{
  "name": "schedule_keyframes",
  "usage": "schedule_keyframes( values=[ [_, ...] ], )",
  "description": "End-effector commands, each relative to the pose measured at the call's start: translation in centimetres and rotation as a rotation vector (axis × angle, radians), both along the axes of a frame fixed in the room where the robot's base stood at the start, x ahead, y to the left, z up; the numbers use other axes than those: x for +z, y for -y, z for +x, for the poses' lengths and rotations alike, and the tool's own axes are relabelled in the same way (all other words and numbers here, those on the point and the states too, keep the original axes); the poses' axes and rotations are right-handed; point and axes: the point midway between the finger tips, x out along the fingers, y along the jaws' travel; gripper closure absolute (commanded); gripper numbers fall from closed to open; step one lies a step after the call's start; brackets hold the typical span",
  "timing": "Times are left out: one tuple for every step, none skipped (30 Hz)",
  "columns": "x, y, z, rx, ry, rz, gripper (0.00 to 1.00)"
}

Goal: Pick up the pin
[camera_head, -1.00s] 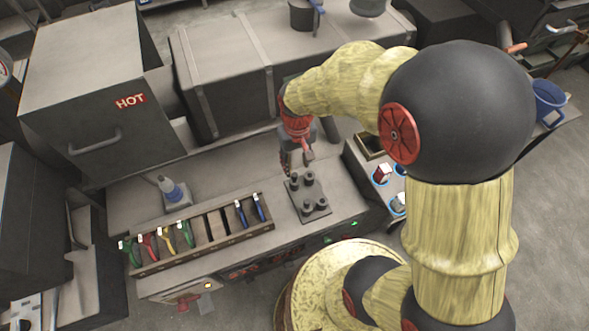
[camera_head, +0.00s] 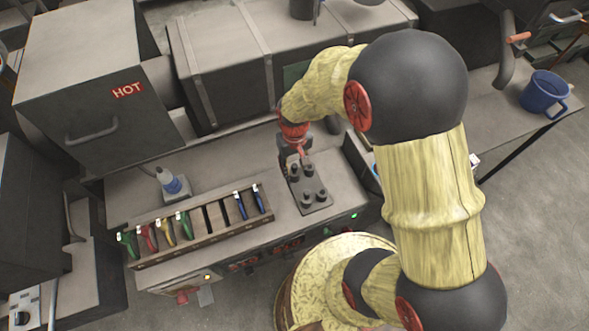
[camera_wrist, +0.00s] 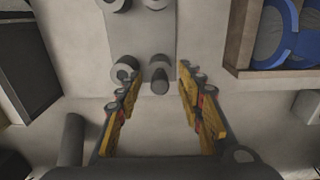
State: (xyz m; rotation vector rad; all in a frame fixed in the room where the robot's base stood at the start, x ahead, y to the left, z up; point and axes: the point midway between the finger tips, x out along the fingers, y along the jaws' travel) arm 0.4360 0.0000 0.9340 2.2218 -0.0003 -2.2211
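A dark grey pin (camera_wrist: 159,80) stands in the wrist view, between the fingers of my gripper (camera_wrist: 160,74). It rises from a grey plate (camera_wrist: 150,38) that also bears hollow round posts, one of them (camera_wrist: 124,68) just left of the pin. My gripper is open, with a yellow-padded finger on each side and a gap to the pin. In the head view, my gripper (camera_head: 295,158) is over the far end of the plate (camera_head: 322,209), which carries several dark posts (camera_head: 320,194). I cannot tell the pin from the posts there.
A wooden rack (camera_head: 205,238) with coloured-handled tools stands left of the plate. A grey box marked HOT (camera_head: 85,90) and a large grey case (camera_head: 225,60) stand at the back. A blue mug (camera_head: 543,92) is far right.

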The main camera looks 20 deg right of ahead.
Motion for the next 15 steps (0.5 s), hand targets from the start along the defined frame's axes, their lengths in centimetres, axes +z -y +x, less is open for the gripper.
schedule_keyframes(
  values=[
    [0.01,0.0,-0.02,0.0,0.0,0.0,0.65],
    [0.01,0.0,-0.02,0.0,0.0,0.0,0.66],
    [0.01,0.0,-0.02,0.0,0.0,0.0,0.69],
    [0.02,0.0,-0.02,0.0,0.0,0.0,0.7],
    [0.02,0.0,-0.02,0.0,0.0,0.0,0.72],
    [0.02,0.0,-0.03,0.0,0.0,0.0,0.74],
    [0.02,0.0,-0.02,0.0,0.0,0.0,0.76],
    [0.02,0.0,-0.02,0.0,0.0,0.0,0.78],
    [0.02,0.0,-0.03,0.0,-0.001,0.0,0.8],
    [0.02,0.0,-0.03,0.0,0.0,0.0,0.82],
    [0.02,0.0,-0.03,0.0,0.0,0.0,0.83],
    [0.02,0.0,-0.03,0.0,0.0,0.0,0.86],
    [0.02,0.0,-0.03,0.0,0.0,0.0,0.87],
    [0.02,0.0,-0.03,0.0,0.0,0.0,0.89],
    [0.02,0.0,-0.03,0.0,0.0,0.0,0.91]
  ],
)
